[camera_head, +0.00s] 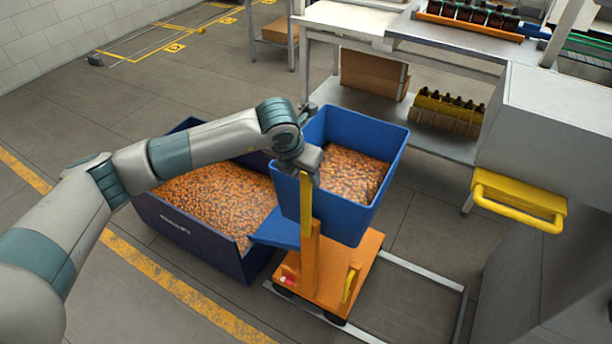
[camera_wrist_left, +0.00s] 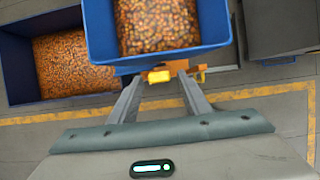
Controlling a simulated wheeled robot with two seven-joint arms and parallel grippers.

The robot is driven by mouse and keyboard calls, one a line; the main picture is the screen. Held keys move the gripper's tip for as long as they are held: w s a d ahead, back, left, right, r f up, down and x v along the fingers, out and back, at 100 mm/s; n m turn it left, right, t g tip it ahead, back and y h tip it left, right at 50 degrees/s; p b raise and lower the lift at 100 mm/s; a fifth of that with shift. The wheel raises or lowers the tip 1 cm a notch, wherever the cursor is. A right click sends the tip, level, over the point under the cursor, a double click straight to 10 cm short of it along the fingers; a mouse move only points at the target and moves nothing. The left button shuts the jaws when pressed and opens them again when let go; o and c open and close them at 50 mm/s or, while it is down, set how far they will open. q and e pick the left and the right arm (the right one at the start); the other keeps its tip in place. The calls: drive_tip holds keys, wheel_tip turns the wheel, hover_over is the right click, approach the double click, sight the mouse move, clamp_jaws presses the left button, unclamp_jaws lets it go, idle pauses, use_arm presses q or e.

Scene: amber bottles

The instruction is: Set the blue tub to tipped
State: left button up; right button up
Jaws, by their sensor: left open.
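The blue tub (camera_head: 337,215) sits on an orange wheeled stand (camera_head: 325,270), filled with small amber pieces, and looks roughly upright. A yellow lever (camera_head: 306,205) stands up at the tub's near side. My left gripper (camera_head: 308,172) is at the lever's top, beside the tub's near left rim. In the left wrist view the open fingers (camera_wrist_left: 160,82) point toward the lever's yellow end (camera_wrist_left: 158,76), which shows between their tips below the tub (camera_wrist_left: 165,57). I cannot tell whether the fingers touch it. My right gripper is not in view.
A dark blue bin (camera_head: 190,232) of amber pieces stands on the floor left of the stand, partly behind my left arm. A grey cabinet with a yellow handle (camera_head: 520,200) stands at right. A bench (camera_head: 345,20) with bottles is behind. Floor at front left is clear.

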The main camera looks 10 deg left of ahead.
use_arm(q)
drive_tip(key=shift+p+x, duration=0.4)
drive_tip(key=shift+x, duration=1.45)
clamp_jaws()
